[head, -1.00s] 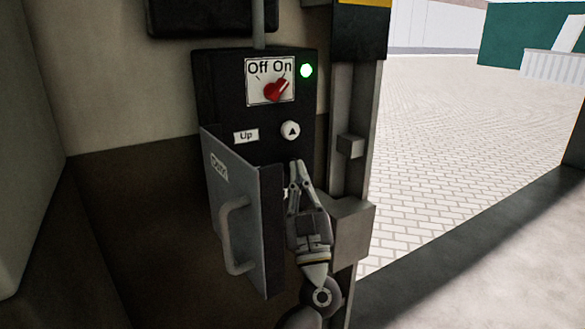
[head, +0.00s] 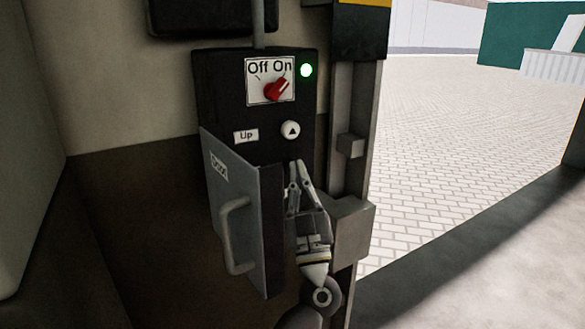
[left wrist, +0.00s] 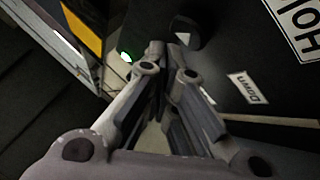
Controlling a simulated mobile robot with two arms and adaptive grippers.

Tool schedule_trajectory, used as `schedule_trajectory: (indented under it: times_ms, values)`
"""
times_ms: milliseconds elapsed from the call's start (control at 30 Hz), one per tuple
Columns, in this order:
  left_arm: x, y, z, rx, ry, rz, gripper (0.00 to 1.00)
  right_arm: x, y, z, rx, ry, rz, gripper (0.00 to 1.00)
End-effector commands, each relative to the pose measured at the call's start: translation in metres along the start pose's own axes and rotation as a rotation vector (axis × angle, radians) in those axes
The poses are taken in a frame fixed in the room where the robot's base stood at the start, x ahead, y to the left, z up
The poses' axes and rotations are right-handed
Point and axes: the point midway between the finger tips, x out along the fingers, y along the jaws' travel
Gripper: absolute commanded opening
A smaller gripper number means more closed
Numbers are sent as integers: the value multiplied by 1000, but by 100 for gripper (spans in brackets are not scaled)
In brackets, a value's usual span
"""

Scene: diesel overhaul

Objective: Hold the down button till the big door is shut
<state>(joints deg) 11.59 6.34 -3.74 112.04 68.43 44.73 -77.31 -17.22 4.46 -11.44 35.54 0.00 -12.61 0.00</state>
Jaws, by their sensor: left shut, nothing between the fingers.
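The black control box (head: 222,85) is on the wall in the head view, with a red knob (head: 276,90) turned towards On and a lit green lamp (head: 306,70). The up button (head: 290,130) is round and white with an arrow. My left gripper (head: 296,163) is shut and empty, its fingertips just below that button, close to the box. The down button cannot be made out in the head view. The left wrist view shows a Down label (left wrist: 248,88) and a dark round part (left wrist: 187,31) beyond the fingertips; contact cannot be told. The big door is not visible.
A grey flap (head: 232,185) with a handle (head: 233,238) stands out from the box, left of my gripper. A grey post with a bracket (head: 352,232) is close on the right. Beyond it the doorway opens onto bright paving (head: 450,150).

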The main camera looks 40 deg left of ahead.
Motion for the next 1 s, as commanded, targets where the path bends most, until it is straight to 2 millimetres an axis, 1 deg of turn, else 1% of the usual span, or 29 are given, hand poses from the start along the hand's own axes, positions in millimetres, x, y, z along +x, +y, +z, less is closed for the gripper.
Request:
schedule_trajectory:
  times_ms: [267, 1000]
  values:
    - [6, -4, 3, 1, 0, 0, 0, -8, 0, -1, 0, 0, 0, 75]
    - [9, -6, 6, 1, 0, 0, 0, -9, 1, -1, -1, 0, 1, 75]
